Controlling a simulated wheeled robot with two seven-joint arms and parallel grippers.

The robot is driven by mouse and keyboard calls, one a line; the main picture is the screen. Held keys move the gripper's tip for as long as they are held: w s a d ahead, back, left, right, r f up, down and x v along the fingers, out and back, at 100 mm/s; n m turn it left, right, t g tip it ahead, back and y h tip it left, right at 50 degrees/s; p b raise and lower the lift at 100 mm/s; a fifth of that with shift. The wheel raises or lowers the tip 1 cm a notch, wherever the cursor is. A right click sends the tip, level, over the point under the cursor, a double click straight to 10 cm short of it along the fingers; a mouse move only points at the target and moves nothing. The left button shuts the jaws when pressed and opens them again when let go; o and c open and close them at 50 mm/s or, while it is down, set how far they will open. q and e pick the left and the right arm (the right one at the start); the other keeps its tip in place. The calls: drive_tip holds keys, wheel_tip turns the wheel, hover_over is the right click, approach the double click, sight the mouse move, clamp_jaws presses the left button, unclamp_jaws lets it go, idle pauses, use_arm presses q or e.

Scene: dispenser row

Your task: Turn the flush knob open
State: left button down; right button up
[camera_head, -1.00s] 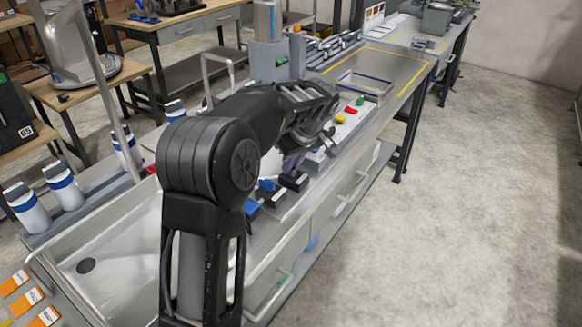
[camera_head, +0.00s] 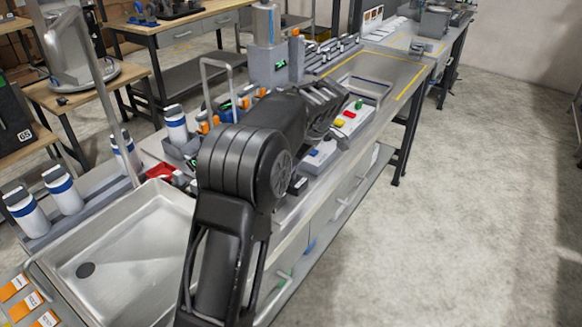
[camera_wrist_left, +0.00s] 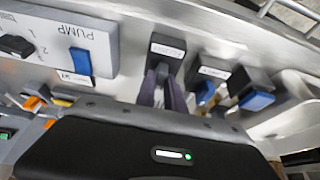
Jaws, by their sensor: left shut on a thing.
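In the left wrist view, a dark valve block (camera_wrist_left: 168,50) with a white label stands at the top middle. My left gripper (camera_wrist_left: 164,88) has its two dark fingers close together just below this block, shut on its knob. The fingers hide most of that knob, and I cannot read the label. To its right are a second dark block (camera_wrist_left: 214,72) with a blue knob, and a third with a blue knob (camera_wrist_left: 257,101). My right gripper is in neither view.
A grey panel marked PUMP (camera_wrist_left: 100,40) with a black knob and a blue switch lies left of the fingers. In the head view a steel sink (camera_head: 130,250) is at front left. A panel with coloured buttons (camera_head: 343,123) lies beyond my arm. Floor at right is clear.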

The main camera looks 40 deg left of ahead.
use_arm(q)
drive_tip(key=c, duration=1.4)
unclamp_jaws()
drive_tip(key=shift+c, duration=0.2)
drive_tip(key=shift+r, duration=0.1)
drive_tip(key=v, duration=0.7)
drive_tip(key=shift+r+p, duration=0.3)
drive_tip(key=shift+w+d, duration=0.1)
drive_tip(key=shift+d, duration=0.05)
